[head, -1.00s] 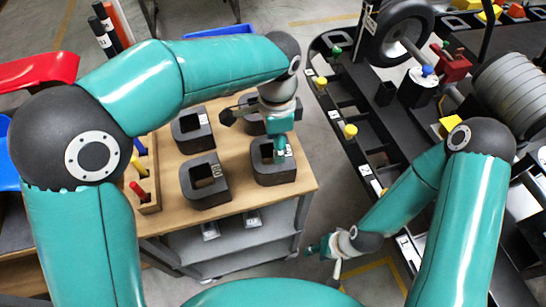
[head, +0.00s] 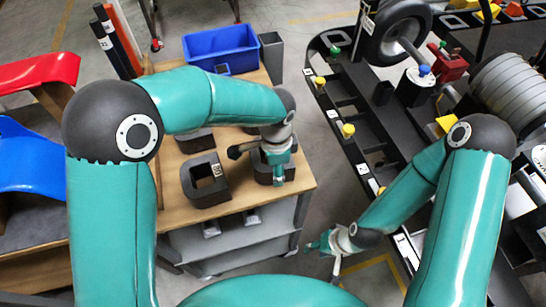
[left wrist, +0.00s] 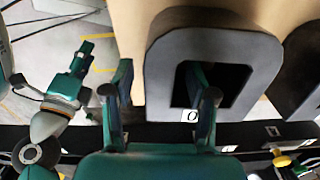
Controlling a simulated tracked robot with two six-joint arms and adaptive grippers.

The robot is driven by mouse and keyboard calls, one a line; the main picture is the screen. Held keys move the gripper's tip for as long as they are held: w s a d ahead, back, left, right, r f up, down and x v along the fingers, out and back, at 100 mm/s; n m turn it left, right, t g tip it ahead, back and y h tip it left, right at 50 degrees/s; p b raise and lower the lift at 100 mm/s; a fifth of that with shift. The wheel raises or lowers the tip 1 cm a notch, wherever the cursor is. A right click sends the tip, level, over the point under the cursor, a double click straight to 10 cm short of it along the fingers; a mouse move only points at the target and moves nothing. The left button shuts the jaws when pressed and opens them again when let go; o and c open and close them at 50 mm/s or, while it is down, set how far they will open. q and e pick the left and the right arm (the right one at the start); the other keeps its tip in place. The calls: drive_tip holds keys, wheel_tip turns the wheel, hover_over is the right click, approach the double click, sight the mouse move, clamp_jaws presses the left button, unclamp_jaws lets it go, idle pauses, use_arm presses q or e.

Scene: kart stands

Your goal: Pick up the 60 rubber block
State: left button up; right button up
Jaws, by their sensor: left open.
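A dark grey block with a square hole (head: 263,176) stands at the right front of the wooden table (head: 240,197), mostly hidden under my left gripper (head: 279,170). In the left wrist view this block (left wrist: 160,70) fills the middle; its white label shows a "0", the rest hidden by a finger. My left gripper (left wrist: 162,97) is open, one finger over the hole and the other outside the block's left side. I cannot tell whether they touch it. My right gripper (head: 318,246) hangs right of the table, away from the blocks; its finger opening is unclear.
Another block (head: 196,188) stands to the left, and one more (head: 196,145) is partly hidden behind my left arm. A blue bin (head: 210,45) and a grey container (head: 271,50) are at the table's back. The black kart frame (head: 352,100) stands to the right.

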use_arm(q)
clamp_jaws()
drive_tip(key=shift+r, duration=0.15)
idle(0.4)
